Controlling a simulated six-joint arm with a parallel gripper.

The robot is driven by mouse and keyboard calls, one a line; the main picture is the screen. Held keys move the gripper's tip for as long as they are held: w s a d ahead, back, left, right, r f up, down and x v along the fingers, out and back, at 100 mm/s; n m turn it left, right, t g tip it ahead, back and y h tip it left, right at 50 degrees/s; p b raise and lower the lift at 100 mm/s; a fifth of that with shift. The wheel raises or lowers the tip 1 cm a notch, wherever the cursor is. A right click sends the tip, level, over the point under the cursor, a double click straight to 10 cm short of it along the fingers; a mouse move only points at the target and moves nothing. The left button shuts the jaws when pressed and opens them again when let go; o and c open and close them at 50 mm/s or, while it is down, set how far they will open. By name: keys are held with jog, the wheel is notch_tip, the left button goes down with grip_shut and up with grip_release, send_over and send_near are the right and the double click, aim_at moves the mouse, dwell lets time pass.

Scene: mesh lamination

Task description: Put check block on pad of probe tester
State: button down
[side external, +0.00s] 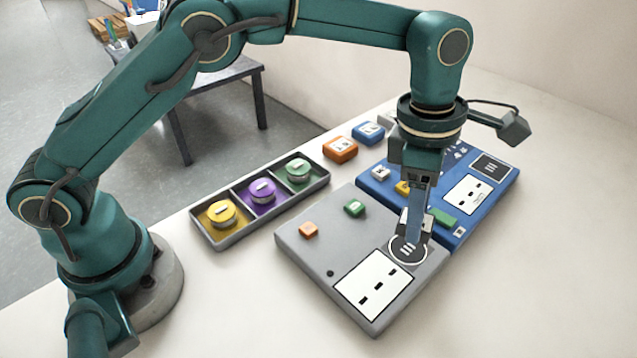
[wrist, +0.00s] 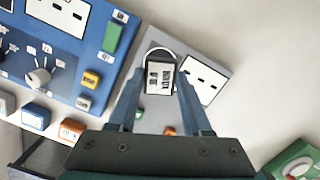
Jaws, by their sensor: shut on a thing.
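In the wrist view the block (wrist: 161,76) shows a white face with dark marks. My gripper (side external: 413,226) is shut on it, with one finger on each side in the wrist view (wrist: 160,82).
A blue unit (side external: 470,222) with a dark square pad and a knob stands right behind the grey one. A three-part tray (side external: 235,238) holds yellow, purple and green round pieces. Orange (side external: 340,149) and blue (side external: 368,133) blocks sit behind. The front table is clear.

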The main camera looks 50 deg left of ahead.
jog(key=shift+f, duration=2)
jog(key=shift+f, duration=0.2)
jog(key=shift+c, duration=1.7)
grip_release()
jog(key=shift+r, duration=0.1)
